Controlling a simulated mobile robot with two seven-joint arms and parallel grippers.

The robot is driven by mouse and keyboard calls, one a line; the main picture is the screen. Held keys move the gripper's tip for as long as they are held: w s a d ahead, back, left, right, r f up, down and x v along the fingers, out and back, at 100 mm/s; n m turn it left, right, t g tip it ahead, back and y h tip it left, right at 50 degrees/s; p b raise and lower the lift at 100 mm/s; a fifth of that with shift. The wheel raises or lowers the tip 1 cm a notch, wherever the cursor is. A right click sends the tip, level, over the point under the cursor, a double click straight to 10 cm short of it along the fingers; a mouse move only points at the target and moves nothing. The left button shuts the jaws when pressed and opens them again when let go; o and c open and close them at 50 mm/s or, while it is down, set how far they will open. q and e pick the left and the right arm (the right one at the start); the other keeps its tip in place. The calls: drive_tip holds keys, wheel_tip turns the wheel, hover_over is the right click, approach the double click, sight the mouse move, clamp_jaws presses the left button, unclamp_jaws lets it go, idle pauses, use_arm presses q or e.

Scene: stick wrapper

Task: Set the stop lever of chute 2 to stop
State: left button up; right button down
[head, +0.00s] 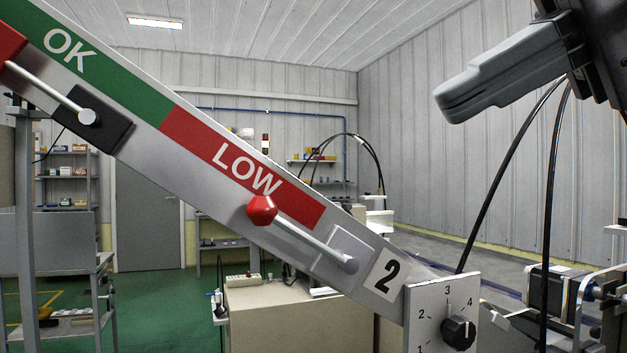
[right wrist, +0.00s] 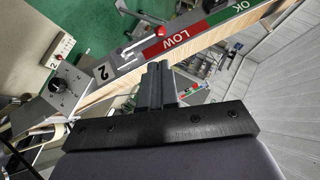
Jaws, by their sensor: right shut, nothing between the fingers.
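Chute 2 (head: 200,175) slopes down from upper left to lower right, with a green OK band, a red LOW band and a "2" label (head: 385,275). Its stop lever (head: 312,241) is a silver rod with a red knob (head: 262,210). The rod runs up-left from its pivot near the label, roughly along the chute, and the knob overlaps the lower edge of the LOW band. In the right wrist view the knob (right wrist: 160,32) lies beyond my fingertips. My right gripper (head: 452,103) is shut and empty, up and right of the lever, apart from it. My left gripper is not in view.
A second lever (head: 45,88) with a red end sits higher on the chute, on a black plate (head: 95,120). A numbered dial (head: 457,332) is at the chute's lower end. Black cables (head: 505,180) hang below my right gripper. Shelves and a beige cabinet (head: 285,315) stand behind.

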sight(272, 205)
drive_tip(key=x, duration=1.4)
drive_tip(key=shift+a+p, duration=0.1)
drive_tip(key=shift+p, duration=0.3)
